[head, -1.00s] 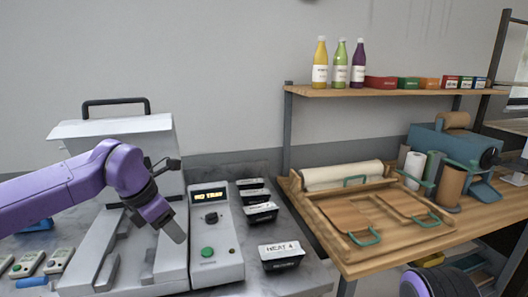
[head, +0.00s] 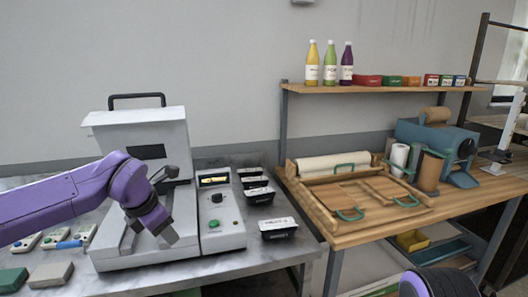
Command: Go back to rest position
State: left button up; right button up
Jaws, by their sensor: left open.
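My left gripper (head: 158,229) is in front of the grey sealing machine (head: 140,140), over its base, with its fingers pointing down and to the right. It holds nothing that I can see. The purple left arm comes in from the left edge. A purple round part of my right arm (head: 445,283) shows at the bottom right; its gripper is out of view. The machine's lid is raised, and its control box (head: 222,240) has a small display and a green button. Several black trays with white labels (head: 278,228) stand in a row to its right.
A wooden table (head: 350,232) to the right holds a wooden frame with teal handles, a white roll and a blue machine (head: 437,140). Bottles (head: 329,62) and small boxes stand on a shelf (head: 385,89). Small pale devices (head: 55,238) and blocks (head: 50,273) lie at the left.

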pick_arm(q)
jog(key=s+f+m+t+y, duration=0.1)
jog(key=s+f+m+y, duration=0.15)
jog(key=f, duration=0.65)
jog(key=s+f+m+t+y, duration=0.1)
jog(key=s+f+m, duration=0.25)
jog(key=f, duration=0.55)
jog(key=s+f+m+t+y, duration=0.15)
jog(key=f+m, duration=0.25)
jog(key=f, duration=0.5)
jog(key=s+a+f+m+g, duration=0.1)
jog(key=s+a+f+m, duration=0.1)
jog(key=s, duration=0.7)
jog(key=s+a+f+m+g, duration=0.2)
jog(key=s+f+m, duration=0.3)
jog(key=s, duration=0.5)
jog(key=s+a+f+m+g, duration=0.2)
jog(key=s+a+f+m, duration=0.1)
jog(key=s+f, duration=0.4)
jog(key=shift+s+m, duration=0.4)
jog(key=shift+s, duration=0.75)
